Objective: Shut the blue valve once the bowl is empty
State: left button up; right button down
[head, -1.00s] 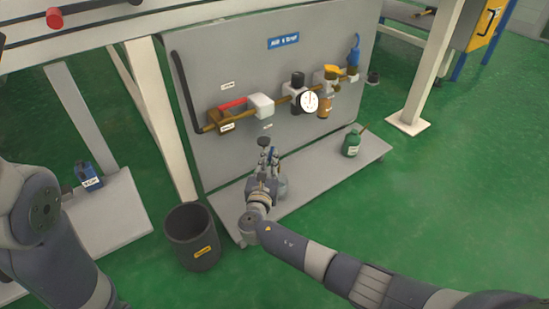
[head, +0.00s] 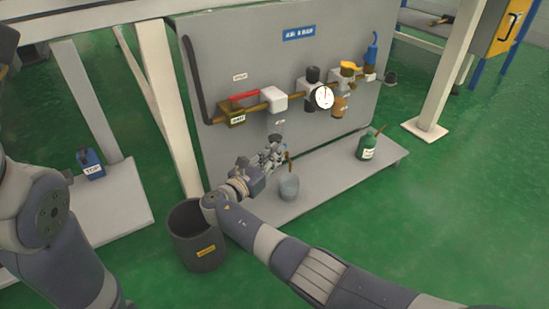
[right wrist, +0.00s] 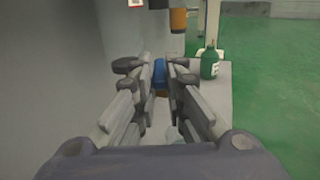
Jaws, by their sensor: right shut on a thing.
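The blue valve (head: 371,55) sits at the right end of the brass pipe on the grey panel, its handle standing up. My right gripper (head: 283,150) is in front of the panel, below the pipe and apart from the valve and bowl. It is shut on a small blue thing (right wrist: 160,74) with a brownish end. My left gripper is out of view.
A grey cup (head: 289,188) and a green bottle (head: 367,147) stand on the low shelf (head: 330,178). A dark bin (head: 192,245) stands at the shelf's left. A red-handled valve (head: 233,110) and a round gauge (head: 324,97) are on the pipe. The floor at right is clear.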

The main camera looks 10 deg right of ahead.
jog(key=c, duration=1.6)
grip_release()
jog(key=shift+c, duration=0.2)
jog(key=shift+r, duration=0.15)
notch_tip(320, 180, up, 10)
jog(key=shift+f, duration=0.1)
